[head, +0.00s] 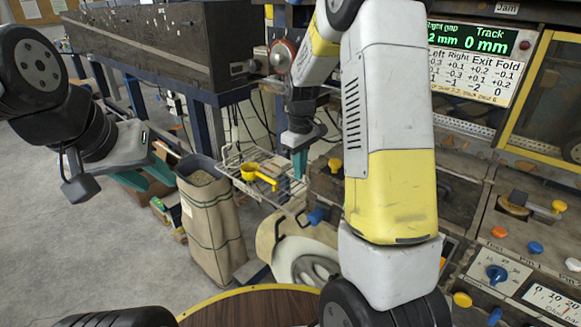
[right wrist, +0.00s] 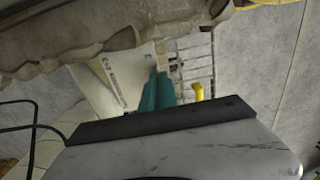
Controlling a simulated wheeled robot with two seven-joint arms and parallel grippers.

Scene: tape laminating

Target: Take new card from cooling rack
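The wire cooling rack (head: 238,156) stands at mid-picture in the head view, with a yellow scoop (head: 258,176) on it. It also shows in the right wrist view (right wrist: 192,58). A small tan piece (head: 297,188) lies at its right side; I cannot tell if it is a card. My right gripper (head: 300,168) points down over the rack's right side. In the right wrist view its teal fingers (right wrist: 158,92) are close together; I cannot tell if anything is between them. A cream printed surface (right wrist: 120,75) shows beside them. My left gripper (head: 148,177) is open and empty at left.
A burlap sack (head: 212,215) stands left of the rack. A cream machine with a wheel (head: 305,265) is just below it. A dark long machine (head: 165,42) stands behind. A control panel (head: 520,270) is at right, and a round wooden table (head: 255,308) is in front.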

